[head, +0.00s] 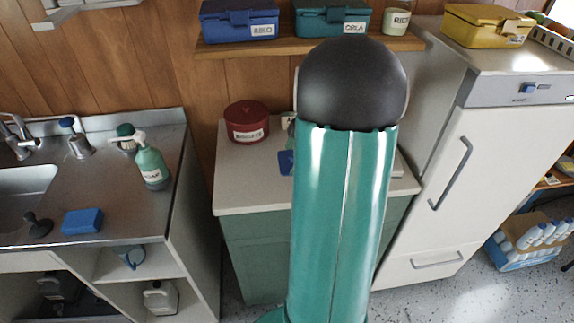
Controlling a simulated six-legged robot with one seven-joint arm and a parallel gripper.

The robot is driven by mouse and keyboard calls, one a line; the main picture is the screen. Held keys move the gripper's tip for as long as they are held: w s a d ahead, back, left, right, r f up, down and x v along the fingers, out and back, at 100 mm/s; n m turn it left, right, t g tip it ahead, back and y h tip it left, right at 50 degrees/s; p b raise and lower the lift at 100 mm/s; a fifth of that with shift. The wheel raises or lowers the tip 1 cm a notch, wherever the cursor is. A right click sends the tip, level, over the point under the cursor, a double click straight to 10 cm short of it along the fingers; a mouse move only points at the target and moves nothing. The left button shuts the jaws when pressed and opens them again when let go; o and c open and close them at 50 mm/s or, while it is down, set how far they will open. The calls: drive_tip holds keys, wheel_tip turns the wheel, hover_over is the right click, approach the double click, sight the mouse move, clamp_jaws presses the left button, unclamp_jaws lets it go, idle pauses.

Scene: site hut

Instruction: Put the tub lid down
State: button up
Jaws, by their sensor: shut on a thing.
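My own green arm link with its black rounded end fills the middle of the head view. My gripper is not visible, and whatever it holds is hidden too. I see no tub lid that I can make out for sure. A round dark red tub (247,123) with a white label stands on the counter (245,190), left of my arm. Whether its top is a lid or an open rim, I cannot tell. A small blue thing (286,162) and a pale item show partly beside my arm on the counter.
A shelf (230,48) above holds a blue box (239,22), a teal box (322,18) and a rice tin (396,21). A fridge (500,140) bearing a yellow box (485,27) stands right. A sink unit with a spray bottle (150,165) stands left. The counter's front left is clear.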

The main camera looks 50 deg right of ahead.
sight(289, 157)
drive_tip(key=shift+w+f, duration=0.95)
drive_tip(key=shift+f, duration=0.25)
drive_tip(key=shift+w+d+f, duration=0.1)
drive_tip(key=shift+w+f, duration=0.05)
drive_tip(key=shift+f, duration=0.75)
drive_tip(key=shift+w+f, duration=0.15)
drive_tip(key=shift+f, duration=0.75)
drive_tip(key=shift+f, duration=0.2)
drive_tip(key=o, duration=0.7)
drive_tip(key=shift+o, duration=0.2)
drive_tip(key=shift+r, duration=0.1)
